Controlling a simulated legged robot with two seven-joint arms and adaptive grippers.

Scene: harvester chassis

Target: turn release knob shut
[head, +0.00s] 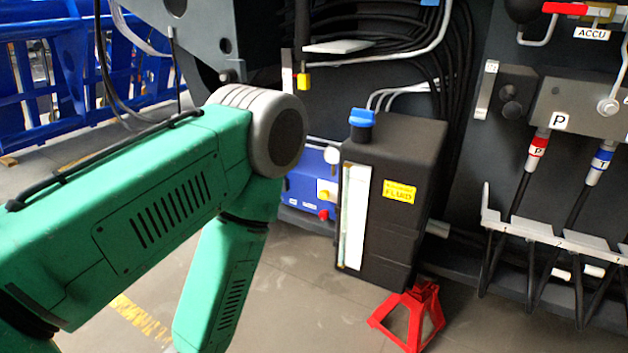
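I cannot tell for certain which part is the release knob. A black round knob (510,91) sits on a dark block on the wall at the right, left of the grey block marked P. A small red knob (323,214) shows low on the blue unit behind my arm. My green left arm comes in from the left, bends at a grey joint in the middle and runs down out of the picture. Its gripper is out of view. My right arm and gripper are not in view.
A black fluid tank (410,160) with a blue cap (362,118) stands in the middle, with a red jack stand (412,315) on the floor before it. Hoses run through a grey bracket (560,235) at the right. Blue railings (50,60) stand far left.

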